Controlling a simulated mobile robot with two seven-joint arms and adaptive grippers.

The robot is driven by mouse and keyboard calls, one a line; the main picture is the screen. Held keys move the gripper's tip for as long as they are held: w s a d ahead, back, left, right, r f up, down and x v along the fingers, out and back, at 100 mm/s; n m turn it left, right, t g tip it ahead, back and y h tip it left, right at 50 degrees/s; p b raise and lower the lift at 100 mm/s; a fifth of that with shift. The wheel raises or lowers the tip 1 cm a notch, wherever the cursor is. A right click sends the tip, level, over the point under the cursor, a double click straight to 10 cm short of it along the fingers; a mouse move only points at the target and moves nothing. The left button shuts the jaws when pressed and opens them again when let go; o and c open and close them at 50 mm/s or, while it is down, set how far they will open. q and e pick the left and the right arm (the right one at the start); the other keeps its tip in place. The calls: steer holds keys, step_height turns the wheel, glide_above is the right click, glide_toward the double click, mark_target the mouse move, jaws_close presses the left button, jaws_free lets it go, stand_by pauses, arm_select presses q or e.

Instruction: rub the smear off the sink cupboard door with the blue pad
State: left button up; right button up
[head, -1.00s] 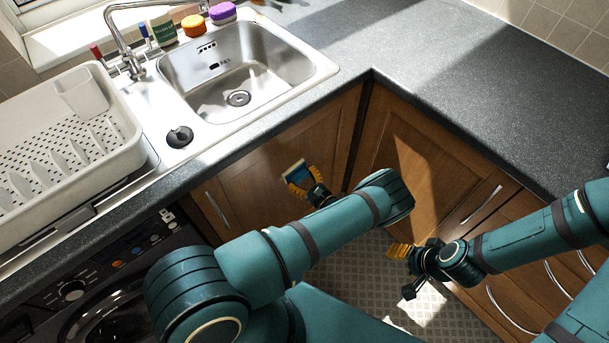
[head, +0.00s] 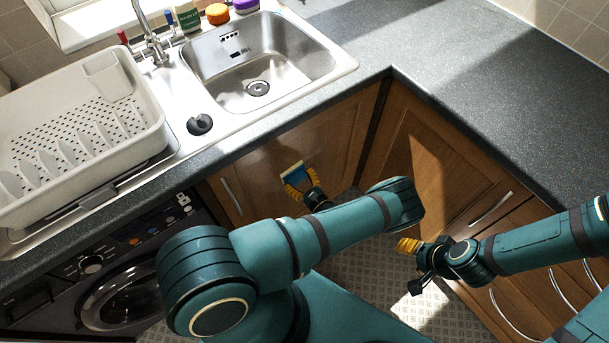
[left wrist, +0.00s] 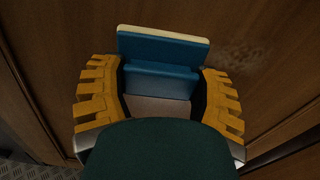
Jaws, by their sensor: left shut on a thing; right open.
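The sink cupboard door (head: 262,170) is brown wood, below the sink. My left gripper (head: 299,184) is shut on the blue pad (head: 292,171), in front of this door. In the left wrist view the blue pad (left wrist: 155,78), with a pale edge strip, sits between the yellow fingers of my left gripper (left wrist: 160,88). The pale, faint smear (left wrist: 232,58) is on the door (left wrist: 265,35), just right of the pad. I cannot tell whether the pad touches the door. My right gripper (head: 409,246) is open and empty, near the right-hand cupboard.
The worktop edge (head: 290,122) overhangs the door. The sink (head: 257,60) and a white dish rack (head: 80,140) are above. A door handle (head: 231,195) and a dark washing machine (head: 110,275) lie left. Another wooden cupboard (head: 425,170) meets the corner at right.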

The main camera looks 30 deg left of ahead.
mark_target(304, 167)
arm_select(q)
steer(key=shift+s+r+p, duration=0.15)
steer(key=shift+r+p, duration=0.5)
steer(key=shift+r, duration=0.3)
steer(key=shift+w+d+f+b, duration=0.1)
steer(key=shift+w+d+b, duration=0.1)
steer(key=shift+w+b, duration=0.3)
steer(key=shift+w+d+f+b, duration=0.1)
steer(key=shift+w+d+b, duration=0.1)
steer(key=shift+w+b, duration=0.3)
steer(key=shift+w+d+r+b, duration=0.1)
steer(key=shift+w+d+b, duration=0.1)
steer(key=shift+w, duration=0.2)
steer(key=shift+w+d+r+b, duration=0.1)
steer(key=shift+w+b, duration=0.05)
steer(key=shift+w, duration=0.2)
